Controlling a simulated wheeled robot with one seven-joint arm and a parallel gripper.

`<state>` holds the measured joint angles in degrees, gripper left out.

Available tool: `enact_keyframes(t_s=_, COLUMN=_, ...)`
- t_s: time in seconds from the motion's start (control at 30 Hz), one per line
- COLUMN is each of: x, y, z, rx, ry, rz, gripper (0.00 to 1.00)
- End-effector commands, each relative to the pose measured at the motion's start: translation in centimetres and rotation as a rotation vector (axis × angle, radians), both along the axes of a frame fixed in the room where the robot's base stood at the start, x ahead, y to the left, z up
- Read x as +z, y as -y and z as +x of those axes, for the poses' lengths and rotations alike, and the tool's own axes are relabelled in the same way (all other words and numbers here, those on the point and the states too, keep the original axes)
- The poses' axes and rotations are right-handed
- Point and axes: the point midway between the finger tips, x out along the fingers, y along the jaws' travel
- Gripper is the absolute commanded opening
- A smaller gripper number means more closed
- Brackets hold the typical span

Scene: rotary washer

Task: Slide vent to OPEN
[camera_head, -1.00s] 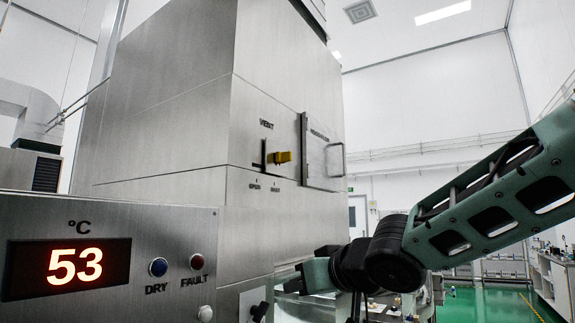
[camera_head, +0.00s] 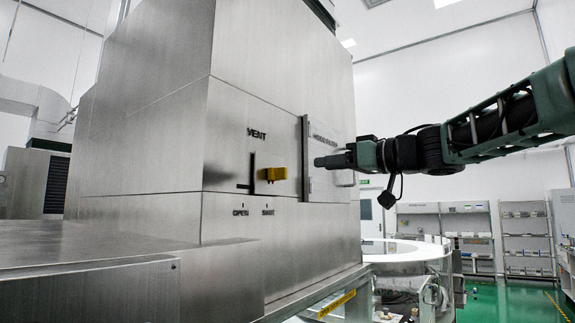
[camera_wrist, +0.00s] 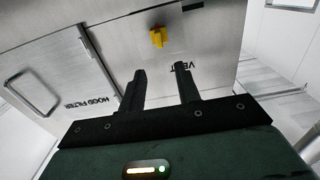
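The yellow vent knob (camera_head: 271,174) sticks out of the steel cabinet front below the word VENT, above the SHUT mark. A dark slot (camera_head: 248,180) shows to its left, over the OPEN mark (camera_head: 240,211). My gripper (camera_head: 320,162) is to the right of the knob and apart from it, in front of the hood filter panel. In the wrist view my gripper (camera_wrist: 162,82) has its two fingers spread with nothing between them. The yellow knob (camera_wrist: 158,37) shows beyond the fingertips there, roughly in line with the gap.
The hood filter panel with its handle (camera_wrist: 32,92) stands beside the vent. A steel box top (camera_head: 80,255) fills the lower left. A round white-topped unit (camera_head: 405,250) is below my arm. The space left of my gripper, before the knob, looks clear.

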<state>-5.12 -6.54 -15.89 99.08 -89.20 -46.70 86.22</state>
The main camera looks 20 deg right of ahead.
Motion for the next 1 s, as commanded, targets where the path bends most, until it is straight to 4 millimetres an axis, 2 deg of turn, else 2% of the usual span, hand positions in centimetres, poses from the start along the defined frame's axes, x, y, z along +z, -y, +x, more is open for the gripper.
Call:
enact_keyframes(t_s=0.3, x=0.1, y=-4.1, z=5.5, rx=0.002, ry=-0.002, rz=-0.002, gripper=0.33)
enact_keyframes(t_s=0.5, x=0.1, y=-5.9, z=8.1, rx=0.0, ry=0.0, rz=0.0, gripper=0.33)
enact_keyframes(t_s=0.7, x=0.0, y=-6.8, z=9.4, rx=-0.001, ry=0.001, rz=-0.001, gripper=0.33)
enact_keyframes(t_s=1.0, x=0.0, y=-7.0, z=9.5, rx=-0.001, ry=0.0, rz=0.0, gripper=0.33)
